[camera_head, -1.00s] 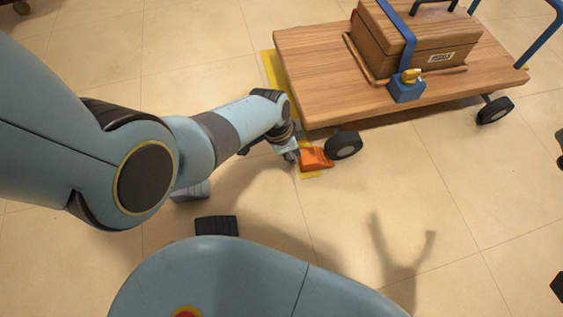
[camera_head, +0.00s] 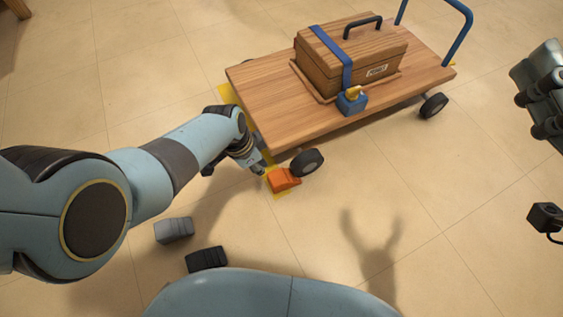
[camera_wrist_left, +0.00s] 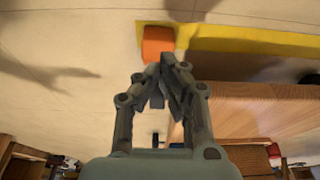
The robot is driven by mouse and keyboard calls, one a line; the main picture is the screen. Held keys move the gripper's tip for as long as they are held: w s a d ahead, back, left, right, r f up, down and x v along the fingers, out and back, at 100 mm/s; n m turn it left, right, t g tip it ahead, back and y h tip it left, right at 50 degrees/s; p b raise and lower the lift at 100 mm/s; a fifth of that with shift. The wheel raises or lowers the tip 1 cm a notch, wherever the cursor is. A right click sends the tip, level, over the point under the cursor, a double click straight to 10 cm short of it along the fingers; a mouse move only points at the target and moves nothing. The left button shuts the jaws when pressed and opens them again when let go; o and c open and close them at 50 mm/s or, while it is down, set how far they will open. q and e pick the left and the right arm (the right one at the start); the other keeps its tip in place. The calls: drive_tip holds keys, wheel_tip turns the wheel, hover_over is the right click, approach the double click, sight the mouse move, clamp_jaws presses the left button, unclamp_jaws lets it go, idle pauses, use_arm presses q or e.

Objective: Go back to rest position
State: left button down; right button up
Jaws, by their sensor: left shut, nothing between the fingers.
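My left gripper (camera_head: 258,166) is shut and empty, low by the near corner of a wooden flatbed cart (camera_head: 260,95). An orange wedge-shaped block (camera_head: 283,180) sits on the floor against the cart's near wheel (camera_head: 307,163). The fingertips are close beside the block in the head view; whether they touch it I cannot tell. In the left wrist view my left gripper (camera_wrist_left: 165,72) has its fingers together, with the orange block (camera_wrist_left: 158,42) just beyond the tips.
A strapped wooden box (camera_head: 325,65) rides on the cart, with a small blue block (camera_head: 351,104) at its front. Grey (camera_head: 174,230) and black (camera_head: 207,259) blocks lie on the floor near me. Yellow tape marks the floor by the cart. Floor at the lower right is mostly clear.

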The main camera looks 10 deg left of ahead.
use_arm(q)
drive_tip(key=shift+p+v, duration=0.4)
drive_tip(key=shift+v, duration=0.4)
use_arm(e)
wheel_tip(320, 180, up, 2)
use_arm(q)
drive_tip(key=shift+d, duration=0.15)
